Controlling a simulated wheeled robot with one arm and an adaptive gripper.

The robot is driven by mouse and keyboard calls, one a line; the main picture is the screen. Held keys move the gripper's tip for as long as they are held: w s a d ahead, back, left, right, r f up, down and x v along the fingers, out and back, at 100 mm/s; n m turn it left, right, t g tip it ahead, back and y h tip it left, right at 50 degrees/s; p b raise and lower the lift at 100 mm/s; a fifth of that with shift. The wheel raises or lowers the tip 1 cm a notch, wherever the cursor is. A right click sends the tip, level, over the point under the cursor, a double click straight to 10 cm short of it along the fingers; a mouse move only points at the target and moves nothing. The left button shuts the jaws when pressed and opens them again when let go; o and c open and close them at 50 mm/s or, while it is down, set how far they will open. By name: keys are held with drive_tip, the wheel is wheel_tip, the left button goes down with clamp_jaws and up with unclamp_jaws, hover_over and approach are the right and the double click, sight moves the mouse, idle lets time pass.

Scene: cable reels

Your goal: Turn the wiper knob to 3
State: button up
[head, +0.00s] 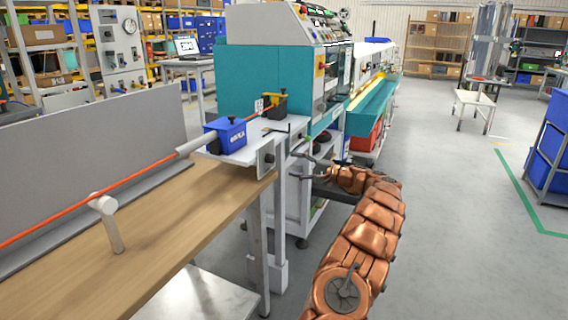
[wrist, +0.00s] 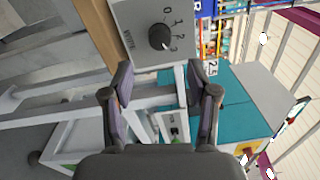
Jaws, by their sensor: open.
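The wiper knob (wrist: 160,37) is a small round black knob on a grey panel (wrist: 136,16) in the wrist view. The panel carries the word WIPER and the marks 0, 1, 2 and 3. A pale mark on the knob seems to lie at its lower right, toward the 3, but it is too small to be sure. In the head view the panel (head: 264,165) sits at the bench end. My gripper (wrist: 160,86) is open and empty, its fingers apart below the knob in the wrist view. In the head view my gripper (head: 303,166) is right of the panel, apart from it.
A teal machine (head: 262,75) stands behind. The floor (head: 440,230) at right is clear.

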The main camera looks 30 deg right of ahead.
drive_tip(key=shift+v, duration=2)
